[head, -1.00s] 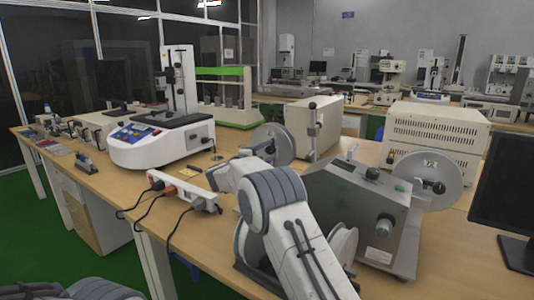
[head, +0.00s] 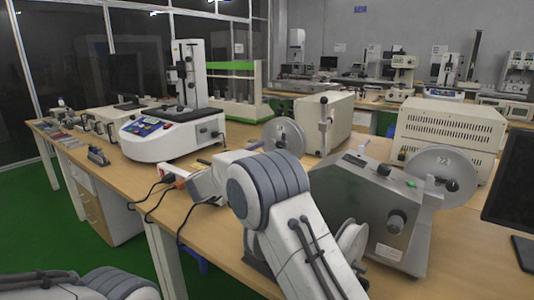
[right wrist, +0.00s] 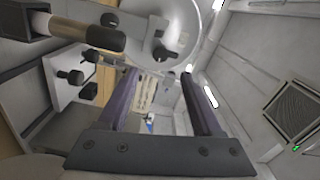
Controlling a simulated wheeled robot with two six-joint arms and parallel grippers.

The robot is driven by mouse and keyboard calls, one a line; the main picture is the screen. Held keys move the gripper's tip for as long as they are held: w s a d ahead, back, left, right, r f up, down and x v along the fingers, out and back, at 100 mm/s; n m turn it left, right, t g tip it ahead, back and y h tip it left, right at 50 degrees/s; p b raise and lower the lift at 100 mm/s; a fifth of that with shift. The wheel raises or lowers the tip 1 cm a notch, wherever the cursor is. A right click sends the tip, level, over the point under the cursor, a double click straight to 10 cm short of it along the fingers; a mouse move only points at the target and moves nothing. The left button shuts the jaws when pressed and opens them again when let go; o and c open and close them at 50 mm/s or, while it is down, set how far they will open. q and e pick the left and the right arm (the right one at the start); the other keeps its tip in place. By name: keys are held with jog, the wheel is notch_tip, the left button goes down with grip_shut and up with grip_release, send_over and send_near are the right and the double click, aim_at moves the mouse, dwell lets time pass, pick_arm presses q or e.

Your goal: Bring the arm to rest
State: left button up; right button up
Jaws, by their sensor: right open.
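My right arm (head: 268,190) comes in from the bottom of the head view and bends to the left over the wooden bench. Its white forward part points left, over the power strip and cables. The right gripper's jaws cannot be made out in the head view. In the right wrist view my right gripper (right wrist: 158,75) shows two purple fingers standing apart, with nothing between them. Part of my left arm (head: 110,285) shows at the bottom left of the head view; its gripper is out of the picture.
A grey metal machine with a reel (head: 395,215) stands close right of my right arm. A white tester with a column (head: 150,140) stands behind left. A beige cabinet (head: 450,128) and a black monitor (head: 515,190) are at the right. Green floor (head: 60,225) is open at the left.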

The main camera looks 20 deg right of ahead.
jog(key=shift+s+a, duration=0.2)
jog(key=shift+r, duration=0.15)
